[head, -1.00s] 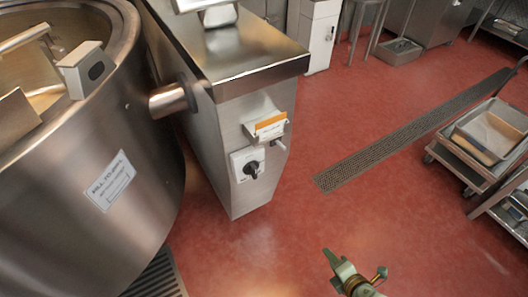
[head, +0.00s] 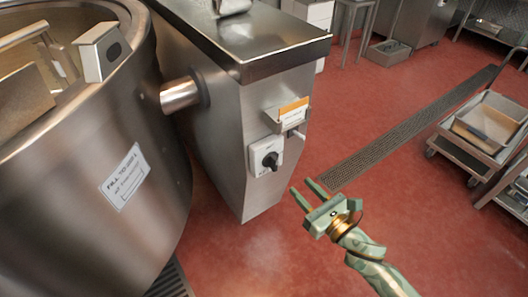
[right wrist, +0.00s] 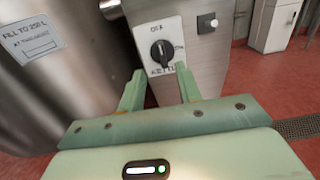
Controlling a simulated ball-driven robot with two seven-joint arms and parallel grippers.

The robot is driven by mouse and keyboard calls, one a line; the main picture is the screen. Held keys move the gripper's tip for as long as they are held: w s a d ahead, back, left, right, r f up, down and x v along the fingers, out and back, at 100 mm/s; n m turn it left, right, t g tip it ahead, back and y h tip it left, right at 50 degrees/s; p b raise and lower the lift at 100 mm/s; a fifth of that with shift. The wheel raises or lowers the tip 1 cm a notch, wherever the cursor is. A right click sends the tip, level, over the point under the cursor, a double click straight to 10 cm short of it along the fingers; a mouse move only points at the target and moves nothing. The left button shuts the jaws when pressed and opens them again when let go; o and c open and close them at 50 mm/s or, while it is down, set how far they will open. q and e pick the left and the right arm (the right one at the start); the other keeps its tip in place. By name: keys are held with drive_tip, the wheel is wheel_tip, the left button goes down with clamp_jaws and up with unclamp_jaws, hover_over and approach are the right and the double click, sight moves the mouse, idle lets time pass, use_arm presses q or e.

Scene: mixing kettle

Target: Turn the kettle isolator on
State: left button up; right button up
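The kettle isolator is a black rotary knob on a white plate (head: 266,156) on the end face of the steel kettle pillar (head: 228,130). In the right wrist view the black knob (right wrist: 162,53) sits just beyond and between my fingertips, with partly readable lettering around it. My right gripper (head: 306,193) is open and empty, below and to the right of the isolator in the head view, apart from it. In the right wrist view its two green fingers (right wrist: 160,82) point at the plate's lower part. My left gripper is not in view.
The large steel kettle (head: 90,190) with a fill label stands at the left. A small holder with an orange-topped card (head: 293,112) juts out above the isolator. A trolley with trays (head: 485,130) stands at the right. Red floor with a drain grate (head: 400,130) lies open between.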

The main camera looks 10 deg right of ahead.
sight(277, 161)
drive_tip(key=b+x, duration=0.1)
drive_tip(key=x, duration=0.9)
drive_tip(key=shift+w+f+b, duration=0.1)
drive_tip(key=shift+f+b, duration=0.1)
drive_tip(key=shift+b, duration=0.2)
drive_tip(key=shift+w, duration=0.15)
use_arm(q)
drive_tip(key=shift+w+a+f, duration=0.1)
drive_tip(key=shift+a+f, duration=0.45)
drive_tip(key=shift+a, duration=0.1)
use_arm(e)
drive_tip(key=shift+a, duration=0.1)
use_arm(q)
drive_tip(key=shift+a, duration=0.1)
use_arm(e)
drive_tip(key=shift+c, duration=0.3)
